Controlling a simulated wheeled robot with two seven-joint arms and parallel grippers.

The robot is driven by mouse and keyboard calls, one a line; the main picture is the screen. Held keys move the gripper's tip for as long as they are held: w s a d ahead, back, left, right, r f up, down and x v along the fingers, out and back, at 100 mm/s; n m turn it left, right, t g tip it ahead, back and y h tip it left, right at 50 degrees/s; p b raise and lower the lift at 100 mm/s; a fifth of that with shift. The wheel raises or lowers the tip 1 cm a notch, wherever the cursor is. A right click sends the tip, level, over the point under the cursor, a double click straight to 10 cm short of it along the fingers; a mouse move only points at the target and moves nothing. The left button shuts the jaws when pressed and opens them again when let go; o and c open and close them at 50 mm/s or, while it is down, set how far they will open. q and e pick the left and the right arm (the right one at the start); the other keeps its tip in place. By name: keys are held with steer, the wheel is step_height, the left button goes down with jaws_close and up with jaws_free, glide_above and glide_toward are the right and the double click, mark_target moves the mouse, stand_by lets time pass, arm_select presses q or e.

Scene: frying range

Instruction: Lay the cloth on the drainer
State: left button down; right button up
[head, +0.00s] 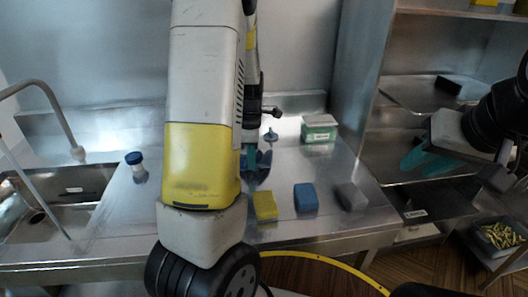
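A dark blue, crumpled piece that looks like the cloth (263,168) is on the steel counter, partly hidden behind my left arm. My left gripper (250,156) points down right at it; one teal finger shows, and I cannot tell whether it grips the cloth. My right gripper (425,160) is at the right, away from the counter items, with its teal fingers apart and nothing between them. The steel surface beside the sink (115,215) may be the drainer; I cannot tell its edges clearly.
A yellow sponge (265,206), a blue sponge (306,197) and a grey block (351,196) lie along the counter front. A green-white box (319,132) and small blue item (271,135) stand behind. A blue-capped shaker (136,166) stands near the sink (75,190) and tap (50,100).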

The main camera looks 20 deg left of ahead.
arm_select(q)
steer(key=shift+s+d+f, duration=0.45)
steer(key=shift+s+f, duration=0.3)
steer(key=shift+s, duration=0.1)
steer(key=c, duration=1.2)
jaws_free()
